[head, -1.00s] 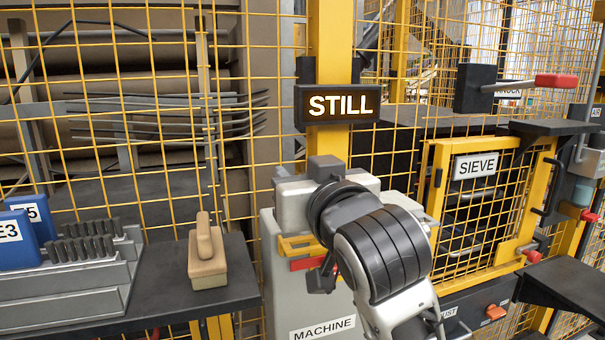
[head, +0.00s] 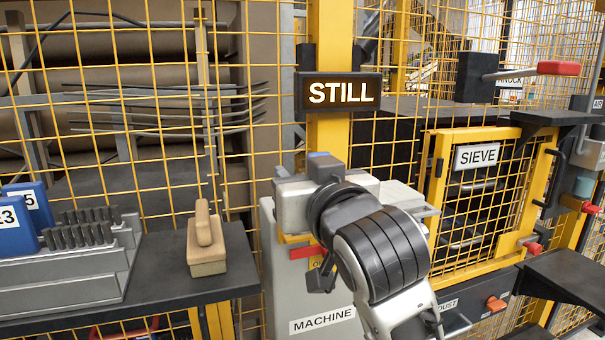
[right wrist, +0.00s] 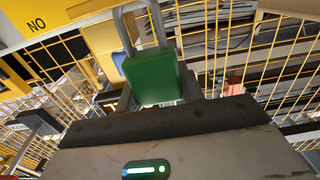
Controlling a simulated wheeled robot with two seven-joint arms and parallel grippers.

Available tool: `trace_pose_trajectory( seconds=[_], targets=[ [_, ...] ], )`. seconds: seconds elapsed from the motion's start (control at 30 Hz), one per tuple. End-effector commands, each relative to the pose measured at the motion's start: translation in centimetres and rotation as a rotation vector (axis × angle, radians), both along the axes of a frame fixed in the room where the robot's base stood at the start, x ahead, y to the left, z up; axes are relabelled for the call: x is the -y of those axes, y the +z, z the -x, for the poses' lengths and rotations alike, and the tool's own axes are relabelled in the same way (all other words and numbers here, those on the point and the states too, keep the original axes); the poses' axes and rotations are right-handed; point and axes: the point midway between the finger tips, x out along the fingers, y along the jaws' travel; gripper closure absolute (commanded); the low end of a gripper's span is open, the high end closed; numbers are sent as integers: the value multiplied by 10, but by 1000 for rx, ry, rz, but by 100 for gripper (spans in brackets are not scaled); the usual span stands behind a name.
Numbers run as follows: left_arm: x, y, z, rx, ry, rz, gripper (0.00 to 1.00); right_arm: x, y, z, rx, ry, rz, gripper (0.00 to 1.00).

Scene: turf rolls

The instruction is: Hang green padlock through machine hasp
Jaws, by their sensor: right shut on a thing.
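The green padlock (right wrist: 154,78) shows in the right wrist view, with its grey shackle (right wrist: 143,25) running up to the top edge. My right gripper (right wrist: 157,94) is shut on the padlock's body. In the head view my right arm reaches up to the grey machine box (head: 295,207), labelled MACHINE, and its wrist covers the box's front. The padlock and the hasp are hidden there. I cannot tell whether the shackle is through the hasp. A yellow plate marked NO (right wrist: 25,85) shows at the left of the right wrist view. My left gripper is not in view.
A STILL sign (head: 338,93) hangs on the yellow post above the box. The SIEVE door (head: 480,195) is to the right, with a red-tipped lever (head: 558,68) above it. A dark shelf (head: 170,270) with a brush (head: 206,240) and a grey rack stands left. Yellow mesh runs behind.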

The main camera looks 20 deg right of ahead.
Motion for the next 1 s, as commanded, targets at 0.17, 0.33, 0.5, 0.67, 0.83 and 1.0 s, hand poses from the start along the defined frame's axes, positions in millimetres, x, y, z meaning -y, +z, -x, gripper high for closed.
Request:
trace_pose_trajectory(
  seconds=[0.17,0.33,0.5,0.67,0.83,1.0],
  targets=[
    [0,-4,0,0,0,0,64,0,-5,0,1,0,0,87],
    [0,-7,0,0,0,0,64,0,-10,0,0,0,0,87],
    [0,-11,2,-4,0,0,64,0,-14,0,0,0,0,87],
    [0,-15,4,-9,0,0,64,0,-18,0,1,0,0,87],
    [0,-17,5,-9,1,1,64,0,-22,0,1,0,0,87],
    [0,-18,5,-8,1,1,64,0,-26,0,1,0,0,87]
  ],
)
